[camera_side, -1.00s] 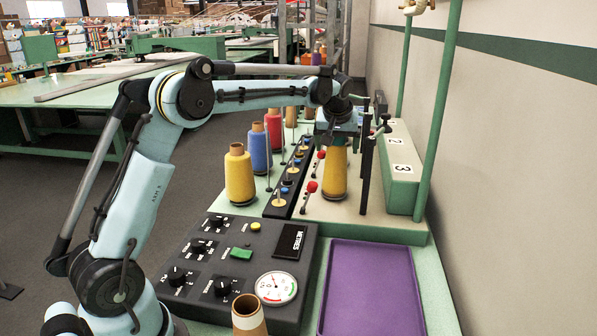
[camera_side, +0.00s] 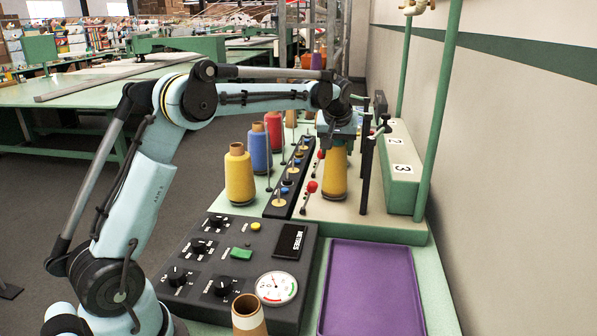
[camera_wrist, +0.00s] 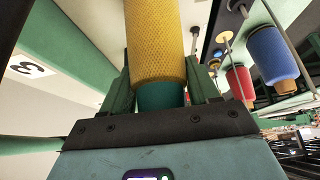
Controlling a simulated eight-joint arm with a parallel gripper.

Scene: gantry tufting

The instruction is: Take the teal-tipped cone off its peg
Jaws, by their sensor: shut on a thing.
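The teal-tipped cone is a yellow cone (camera_side: 335,174) standing upright on the beige bed at the right. My gripper (camera_side: 337,138) is above it and shut around its top, pointing down. In the wrist view the yellow cone (camera_wrist: 158,40) runs up between my two green fingers, with its teal tip (camera_wrist: 160,96) close to the palm. The fingers (camera_wrist: 158,74) press on either side of it. The peg is hidden inside the cone. I cannot tell whether the cone's base is still touching the bed.
Another yellow cone (camera_side: 240,176), a blue cone (camera_side: 259,151) and a red cone (camera_side: 274,132) stand left of the black strip. Thin dark posts (camera_side: 366,160) and a green numbered block (camera_side: 400,175) are close on the right. An empty purple tray (camera_side: 371,290) is in front, beside the control panel (camera_side: 240,265).

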